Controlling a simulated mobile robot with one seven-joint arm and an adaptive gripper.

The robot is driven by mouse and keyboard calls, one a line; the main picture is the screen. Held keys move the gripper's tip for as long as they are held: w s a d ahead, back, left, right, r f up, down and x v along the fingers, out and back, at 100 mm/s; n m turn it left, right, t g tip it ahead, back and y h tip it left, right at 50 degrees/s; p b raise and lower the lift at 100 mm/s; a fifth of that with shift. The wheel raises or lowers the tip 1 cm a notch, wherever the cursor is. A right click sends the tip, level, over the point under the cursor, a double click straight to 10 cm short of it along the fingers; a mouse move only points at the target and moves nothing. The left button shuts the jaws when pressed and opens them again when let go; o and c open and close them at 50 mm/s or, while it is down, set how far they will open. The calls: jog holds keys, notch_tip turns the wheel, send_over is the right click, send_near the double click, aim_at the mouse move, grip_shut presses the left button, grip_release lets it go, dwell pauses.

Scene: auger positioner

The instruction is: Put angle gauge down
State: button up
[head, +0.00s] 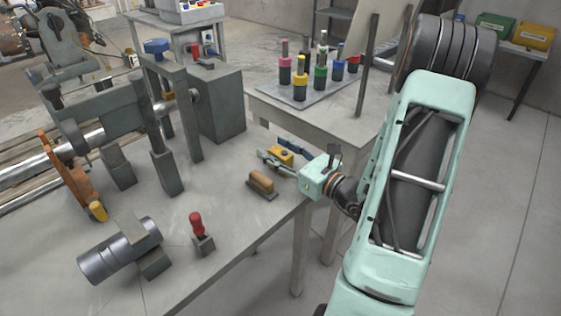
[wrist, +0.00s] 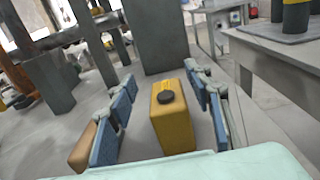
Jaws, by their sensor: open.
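The angle gauge, a yellow block with a black round knob, stands on the grey table near its right edge in the head view (head: 281,155). It also shows in the middle of the wrist view (wrist: 172,122). My gripper (head: 271,148) is open, with its blue-padded fingers on either side of the gauge. In the wrist view, my gripper (wrist: 160,78) shows a gap between the gauge and each finger pad. The gauge's underside is hidden, so its contact with the table cannot be seen directly.
A wooden-handled brush (head: 262,182) lies close to my near finger. A red-handled tool (head: 197,232) and a metal cylinder (head: 112,254) are further left. A tall grey block (head: 218,104) stands behind. A side table (head: 340,115) holds several coloured-banded cylinders.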

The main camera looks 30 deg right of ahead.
jog(key=x, duration=0.4)
jog(key=shift+w+d+f+b, duration=0.2)
jog(key=shift+w+f+b, duration=0.1)
jog(key=shift+b, duration=0.05)
grip_shut()
